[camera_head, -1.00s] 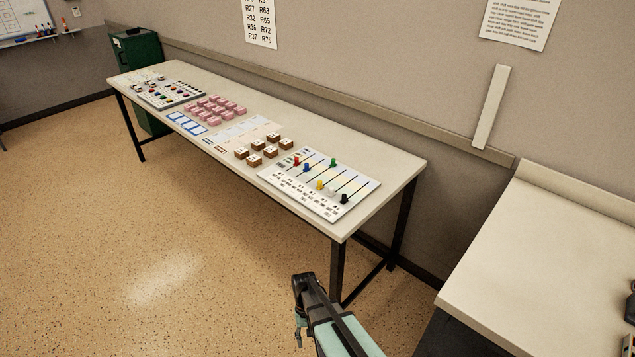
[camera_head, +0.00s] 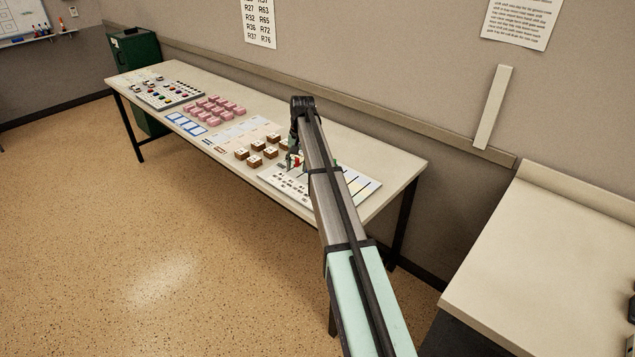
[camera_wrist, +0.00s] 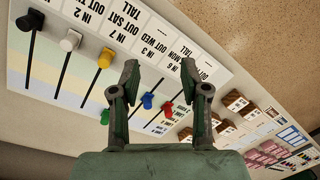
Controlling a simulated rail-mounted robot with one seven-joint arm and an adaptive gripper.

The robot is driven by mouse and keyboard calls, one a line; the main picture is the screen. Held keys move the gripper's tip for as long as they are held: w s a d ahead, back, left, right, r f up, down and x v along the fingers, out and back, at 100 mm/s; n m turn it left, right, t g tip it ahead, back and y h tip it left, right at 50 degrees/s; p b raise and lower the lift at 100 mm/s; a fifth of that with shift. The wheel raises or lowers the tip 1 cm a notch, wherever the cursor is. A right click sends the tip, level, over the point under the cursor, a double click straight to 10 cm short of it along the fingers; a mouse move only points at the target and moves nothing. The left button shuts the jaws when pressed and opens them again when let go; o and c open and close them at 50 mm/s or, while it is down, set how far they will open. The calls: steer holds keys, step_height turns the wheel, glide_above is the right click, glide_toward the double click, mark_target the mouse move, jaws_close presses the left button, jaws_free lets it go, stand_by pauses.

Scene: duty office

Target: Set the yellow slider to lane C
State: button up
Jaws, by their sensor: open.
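The slider panel (camera_head: 365,187) lies on the long table; my arm hides much of it in the head view. In the wrist view the yellow slider (camera_wrist: 106,57) stands on its slot, left of my gripper (camera_wrist: 160,70). My gripper is open and empty, its fingers over the panel, apart from the yellow knob. In the head view my gripper (camera_head: 297,160) is over the panel's left part, and the yellow knob is hidden. Pale coloured bands cross the slots; I cannot read which is lane C.
In the wrist view a white slider (camera_wrist: 71,39) and a black slider (camera_wrist: 30,19) stand left of the yellow one. Green (camera_wrist: 105,116), blue (camera_wrist: 147,101) and red (camera_wrist: 167,109) sliders are near my fingers. Brown blocks (camera_head: 256,161) sit beside the panel.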

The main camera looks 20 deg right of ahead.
steer(key=s+d+r+m+h, duration=0.1)
steer(key=d+r+m, duration=0.1)
steer(key=d+r, duration=0.6)
steer(key=f+p, duration=0.1)
steer(key=f, duration=0.5)
steer(key=f+p, duration=0.2)
steer(key=f, duration=0.4)
steer(key=d+f+p, duration=0.1)
steer(key=f+p, duration=0.1)
steer(key=f, duration=0.4)
steer(key=shift+f, duration=0.15)
steer(key=shift+s, duration=0.1)
jaws_close()
